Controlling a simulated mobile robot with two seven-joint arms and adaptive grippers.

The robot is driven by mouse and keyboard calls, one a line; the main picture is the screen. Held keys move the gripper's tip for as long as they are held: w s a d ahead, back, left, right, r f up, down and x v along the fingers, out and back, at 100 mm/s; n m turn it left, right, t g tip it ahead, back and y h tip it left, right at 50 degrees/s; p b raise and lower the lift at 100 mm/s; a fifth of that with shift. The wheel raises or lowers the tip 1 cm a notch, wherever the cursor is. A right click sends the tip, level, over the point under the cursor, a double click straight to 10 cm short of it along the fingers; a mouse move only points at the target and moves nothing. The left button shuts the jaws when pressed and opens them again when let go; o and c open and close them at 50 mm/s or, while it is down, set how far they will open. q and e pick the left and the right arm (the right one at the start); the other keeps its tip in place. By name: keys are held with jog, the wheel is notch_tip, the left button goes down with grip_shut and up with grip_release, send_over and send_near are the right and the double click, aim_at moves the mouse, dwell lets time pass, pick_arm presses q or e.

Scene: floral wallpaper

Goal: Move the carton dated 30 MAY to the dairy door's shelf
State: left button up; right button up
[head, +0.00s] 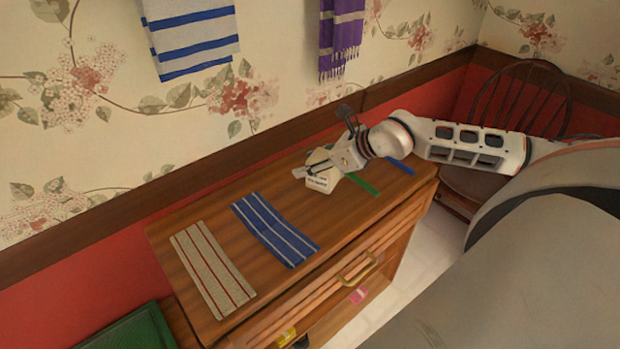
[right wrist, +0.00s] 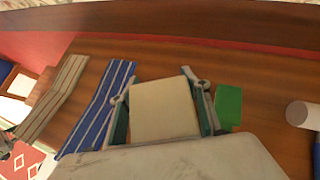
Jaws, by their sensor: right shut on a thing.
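A cream-white carton (head: 322,180) is at the back right part of the wooden cabinet top. Small dark print shows on it but is too small to read, so I cannot tell its date. My right gripper (head: 318,168) is at the carton, reaching in from the right, and is shut on it. In the right wrist view the carton (right wrist: 165,108) sits between the two fingers (right wrist: 160,100), its pale face toward the camera. I cannot tell whether its bottom touches the wood. I see no dairy door or shelf of one.
The wooden cabinet (head: 215,212) bears a beige striped cloth (head: 212,268), a blue striped cloth (head: 272,228), a green strip (head: 361,184) and a blue strip (head: 400,166). A dark chair (head: 520,90) stands right. Towels hang on the wall behind. Pink and yellow items show in the cabinet's lower opening.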

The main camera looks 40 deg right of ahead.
jog(key=shift+f, duration=2.75)
jog(key=shift+f, duration=0.2)
jog(key=o, duration=1.3)
jog(key=shift+c, duration=0.2)
jog(key=shift+r, duration=0.1)
